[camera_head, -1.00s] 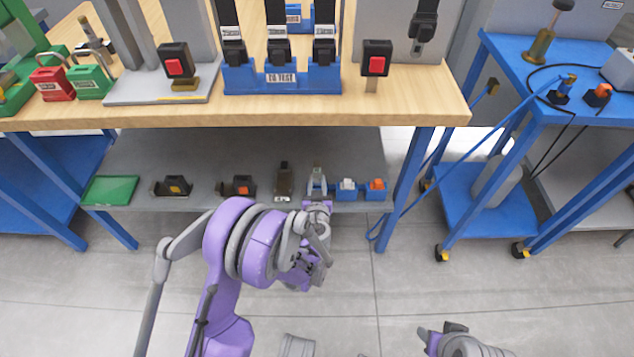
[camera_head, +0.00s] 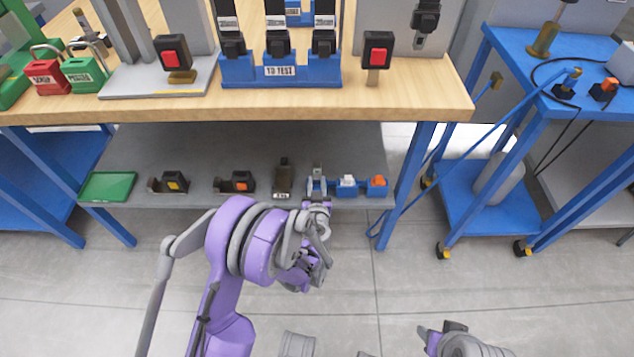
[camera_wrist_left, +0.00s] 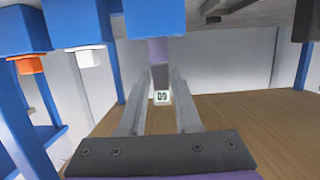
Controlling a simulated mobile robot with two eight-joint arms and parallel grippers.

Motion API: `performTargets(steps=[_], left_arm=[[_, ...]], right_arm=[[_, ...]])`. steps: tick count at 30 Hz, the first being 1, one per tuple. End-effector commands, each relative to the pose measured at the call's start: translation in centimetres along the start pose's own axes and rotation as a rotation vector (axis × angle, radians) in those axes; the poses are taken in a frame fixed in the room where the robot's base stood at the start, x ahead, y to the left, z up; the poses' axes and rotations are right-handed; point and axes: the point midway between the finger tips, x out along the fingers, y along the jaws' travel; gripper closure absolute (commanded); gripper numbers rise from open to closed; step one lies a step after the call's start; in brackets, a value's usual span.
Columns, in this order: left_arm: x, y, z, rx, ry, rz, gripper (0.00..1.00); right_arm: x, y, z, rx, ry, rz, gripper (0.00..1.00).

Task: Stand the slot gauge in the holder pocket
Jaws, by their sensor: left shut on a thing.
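The blue holder (camera_head: 347,192) sits at the right end of the grey lower shelf, with a white-topped piece (camera_head: 347,180) and an orange-topped piece (camera_head: 377,180) in two of its pockets. My left gripper (camera_head: 317,187) is at its left end, shut on the slot gauge (camera_head: 317,168), whose grey end shows above the fingers. In the left wrist view, the gauge's white tag (camera_wrist_left: 161,97) shows between the fingers, and the gauge lines up with a blue block. I cannot tell whether it is inside the pocket. My right gripper (camera_head: 425,335) shows only partly at the bottom edge.
Left of the holder on the shelf (camera_head: 240,145) stand a dark brown block (camera_head: 283,178), two black fixtures (camera_head: 238,182) and a green tray (camera_head: 108,187). The wooden bench top (camera_head: 250,103) overhangs the shelf. A blue cart (camera_head: 490,185) stands to the right.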

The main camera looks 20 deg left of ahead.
Motion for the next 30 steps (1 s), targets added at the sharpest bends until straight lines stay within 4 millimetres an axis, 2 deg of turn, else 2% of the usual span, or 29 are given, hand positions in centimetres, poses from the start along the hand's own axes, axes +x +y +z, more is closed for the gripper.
performTargets(steps=[29, 30], left_arm=[[0.5, 0.0, 2.1, 0.001, 0.0, 0.0, 1.0], [0.5, 0.0, 2.1, 0.001, 0.0, 0.0, 0.66]], right_arm=[[1.5, 0.0, 0.3, 0.0, -0.001, 0.0, 0.5], [1.5, 0.0, 0.3, 0.0, -0.001, 0.0, 0.5]])
